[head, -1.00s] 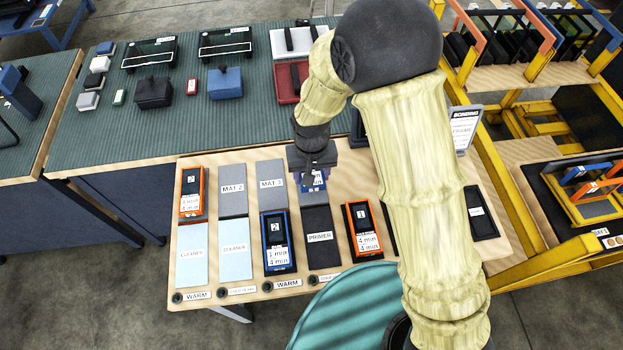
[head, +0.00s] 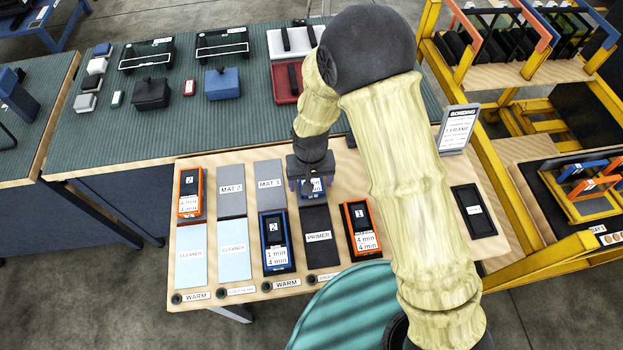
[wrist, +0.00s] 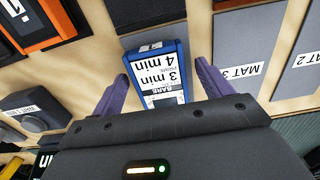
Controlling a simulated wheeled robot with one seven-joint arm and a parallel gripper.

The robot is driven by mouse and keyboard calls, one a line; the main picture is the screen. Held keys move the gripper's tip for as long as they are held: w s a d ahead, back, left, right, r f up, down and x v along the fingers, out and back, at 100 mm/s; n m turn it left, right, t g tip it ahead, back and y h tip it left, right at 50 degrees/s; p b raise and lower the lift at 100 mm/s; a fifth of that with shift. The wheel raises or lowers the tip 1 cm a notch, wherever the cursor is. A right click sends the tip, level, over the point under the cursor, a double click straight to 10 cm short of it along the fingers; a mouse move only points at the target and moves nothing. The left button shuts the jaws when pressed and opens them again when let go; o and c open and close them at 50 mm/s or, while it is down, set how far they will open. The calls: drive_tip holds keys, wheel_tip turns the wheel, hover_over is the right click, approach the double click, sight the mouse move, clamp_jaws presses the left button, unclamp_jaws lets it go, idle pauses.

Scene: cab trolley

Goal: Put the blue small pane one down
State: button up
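The blue small pane (wrist: 158,72) has a white label reading "BARE", "3 min" and "4 min". In the head view the blue pane (head: 316,188) lies behind the PRIMER pad, right of the MAT 3 pad, partly hidden by my gripper (head: 307,188). In the wrist view the two purple fingers of my gripper (wrist: 160,68) stand on either side of the pane, with narrow gaps showing, so it is open around it.
The PRIMER pad (head: 319,237) is in front, between blue pane 2 (head: 276,242) and orange pane 1 (head: 362,229). The MAT 3 pad (head: 270,190) is at the left. A bonding sign (head: 458,130) and yellow trolley frame (head: 490,170) stand at the right.

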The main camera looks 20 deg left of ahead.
drive_tip(key=shift+a, duration=0.15)
drive_tip(key=shift+s, duration=0.1)
drive_tip(key=shift+r, duration=0.2)
wheel_tip(320, 180, up, 12)
drive_tip(key=shift+f+b, duration=0.2)
drive_tip(key=shift+b, duration=0.15)
idle(0.6)
drive_tip(key=w+d+r+m+t, duration=0.1)
drive_tip(key=w+d+r, duration=0.1)
drive_tip(key=d, duration=0.6)
drive_tip(key=w+d+r+m, duration=0.2)
drive_tip(key=d, duration=0.5)
drive_tip(key=s+d+r+m, duration=0.1)
drive_tip(key=s+d, duration=0.1)
drive_tip(key=d, duration=0.6)
drive_tip(key=s+d+m+t, duration=0.1)
drive_tip(key=s+d, duration=0.2)
drive_tip(key=d, duration=0.5)
drive_tip(key=shift+s+r+m+t, duration=0.3)
drive_tip(key=shift+s+r+m, duration=0.05)
drive_tip(key=shift+r+m, duration=0.05)
